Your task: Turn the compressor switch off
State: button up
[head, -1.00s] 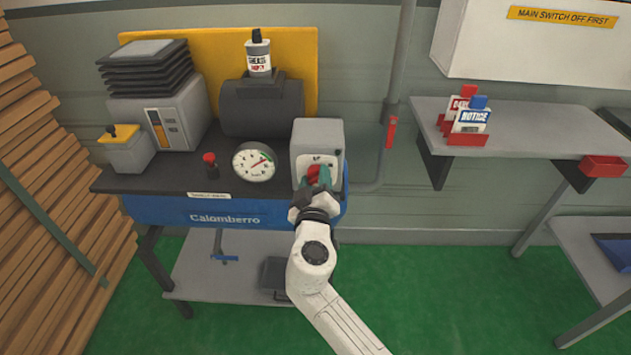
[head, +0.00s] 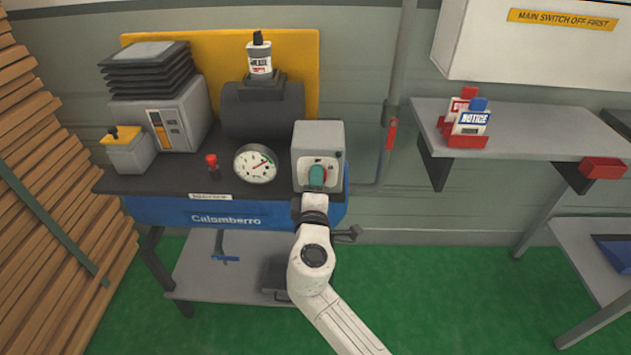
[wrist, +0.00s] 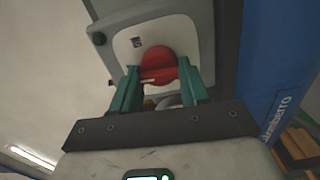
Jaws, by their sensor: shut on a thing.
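The compressor switch is a grey box (head: 319,141) with a pale face plate at the right end of the bench. Its round red knob (wrist: 158,66) shows in the wrist view, with the letters ON upside down beside it. My gripper (wrist: 160,78) has its green fingers on either side of the knob, shut on it. In the head view my gripper (head: 317,176) is at the front of the box, with a finger seen edge-on covering most of the knob. The knob's exact setting is hard to read.
A round pressure gauge (head: 255,163) and a small red-topped lever (head: 212,164) stand left of the switch box. A grey pipe with a red handle (head: 391,134) runs close on the right. A shelf with notice tags (head: 471,118) is further right.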

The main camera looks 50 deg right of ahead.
jog(key=shift+n, duration=0.6)
jog(key=o, duration=1.1)
jog(key=shift+c, duration=0.2)
jog(key=b+v, duration=0.1)
jog(key=v, duration=1)
jog(key=s+d+f+m+g+y+p, duration=0.1)
jog(key=s+d+f+m+g+y, duration=0.4)
jog(key=s+f, duration=0.5)
jog(key=s+a+f+m+g+y+p, duration=0.1)
jog(key=s+a+f+m+g+y, duration=0.2)
jog(key=s+a+f+g+y, duration=0.2)
jog(key=s+a+f+y, duration=0.2)
jog(key=s+a+y, duration=0.2)
jog(key=s+a, duration=0.1)
jog(key=shift+a, duration=0.55)
